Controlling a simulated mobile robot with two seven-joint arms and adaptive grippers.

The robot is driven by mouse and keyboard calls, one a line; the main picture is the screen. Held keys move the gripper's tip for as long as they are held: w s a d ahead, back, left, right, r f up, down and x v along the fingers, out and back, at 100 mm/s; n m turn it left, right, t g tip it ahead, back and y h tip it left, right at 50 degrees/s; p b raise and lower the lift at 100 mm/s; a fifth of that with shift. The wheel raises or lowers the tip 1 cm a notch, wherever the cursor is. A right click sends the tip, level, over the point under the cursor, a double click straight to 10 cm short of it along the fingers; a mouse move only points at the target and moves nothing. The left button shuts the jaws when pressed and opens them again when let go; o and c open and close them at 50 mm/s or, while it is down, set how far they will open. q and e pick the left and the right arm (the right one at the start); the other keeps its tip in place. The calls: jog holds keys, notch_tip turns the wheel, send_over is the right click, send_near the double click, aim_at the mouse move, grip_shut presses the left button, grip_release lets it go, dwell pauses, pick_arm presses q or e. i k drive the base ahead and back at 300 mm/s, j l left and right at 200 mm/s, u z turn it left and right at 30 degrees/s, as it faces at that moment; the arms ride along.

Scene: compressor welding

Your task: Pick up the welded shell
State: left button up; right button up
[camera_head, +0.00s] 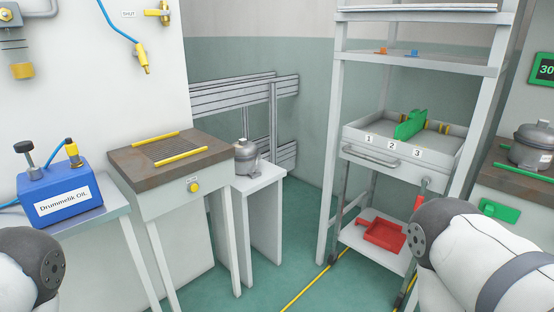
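A grey metal compressor shell (246,158) stands upright on a small white stand (262,178) left of centre. A second, larger-looking grey shell (532,147) sits at the right edge on a dark worktop with green bars. I cannot tell from this view which of them is welded. Parts of my two arms show at the lower left and lower right corners. Neither gripper's fingers are in view, and both arms are apart from the shells.
A brown-topped table (200,172) with yellow bars stands left of the white stand. A blue oil box (60,194) is farther left. A shelf rack (341,110) holds a numbered drawer (376,154) and a red tray (382,236). Green floor lies open in the middle.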

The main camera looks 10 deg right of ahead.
aim_at(246, 160)
jog(key=i+l+u, duration=0.25)
jog(key=i, duration=0.2)
jog(key=i+l+u, duration=0.3)
jog(key=i, duration=0.15)
